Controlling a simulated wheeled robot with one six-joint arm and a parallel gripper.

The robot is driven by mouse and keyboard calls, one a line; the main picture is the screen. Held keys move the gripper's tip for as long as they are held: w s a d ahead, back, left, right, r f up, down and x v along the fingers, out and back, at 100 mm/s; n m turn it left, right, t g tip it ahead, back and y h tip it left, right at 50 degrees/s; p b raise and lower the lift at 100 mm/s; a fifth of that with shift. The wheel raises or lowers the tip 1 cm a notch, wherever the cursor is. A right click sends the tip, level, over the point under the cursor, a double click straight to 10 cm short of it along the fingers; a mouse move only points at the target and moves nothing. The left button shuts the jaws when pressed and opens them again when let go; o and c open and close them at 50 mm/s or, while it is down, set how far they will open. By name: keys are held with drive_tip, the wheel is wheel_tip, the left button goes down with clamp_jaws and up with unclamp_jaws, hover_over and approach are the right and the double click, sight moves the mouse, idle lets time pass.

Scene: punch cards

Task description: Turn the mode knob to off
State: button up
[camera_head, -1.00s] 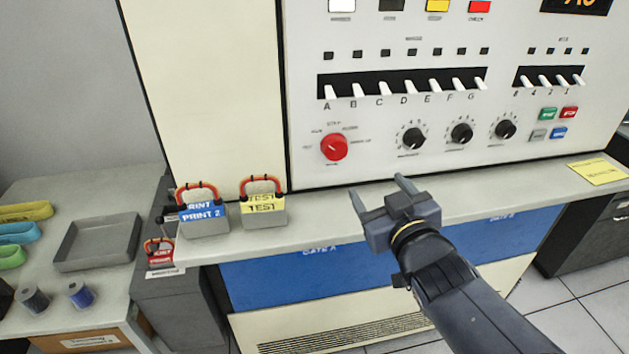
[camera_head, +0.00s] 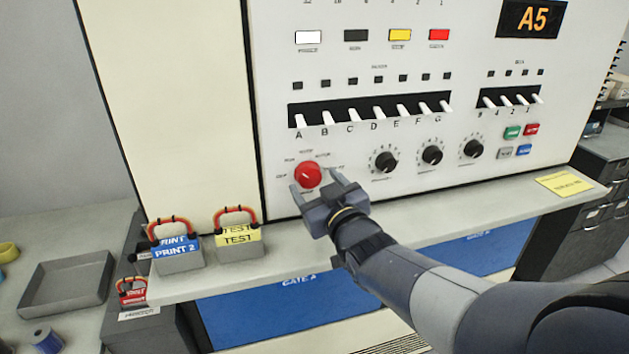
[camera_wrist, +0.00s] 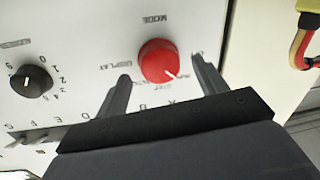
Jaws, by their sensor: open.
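The mode knob is a round red knob (camera_head: 308,174) on the lower left of the white panel, with small position labels around it. In the wrist view the red knob (camera_wrist: 159,61) sits beneath the word MODE, which appears upside down, and its pale pointer mark faces the lower right. My gripper (camera_head: 314,186) is open just in front of and below the knob. In the wrist view my open gripper (camera_wrist: 165,85) has one finger on each side of the knob's near edge. Whether the fingers touch the knob cannot be told.
Black knobs (camera_head: 384,162) stand in a row to the right, below white lever switches (camera_head: 352,117). A ledge (camera_head: 400,205) runs below the panel. Blocks labelled PRINT 2 (camera_head: 178,254) and TEST (camera_head: 239,238) with red handles stand on it at left.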

drive_tip(key=shift+w+a, duration=0.25)
drive_tip(key=shift+w, duration=0.45)
drive_tip(key=c, duration=1)
drive_tip(key=shift+f+n+b, duration=0.1)
drive_tip(key=shift+n+b, duration=0.2)
drive_tip(key=shift+b, duration=0.15)
drive_tip(key=n+b, duration=0.3)
drive_tip(key=b, duration=0.1)
drive_tip(key=shift+n, duration=0.3)
drive_tip(key=shift+a+n+g+h+b, duration=0.1)
drive_tip(key=shift+n+g+h+b, duration=0.35)
drive_tip(key=shift+n+b, duration=1.4)
drive_tip(key=shift+n, duration=0.45)
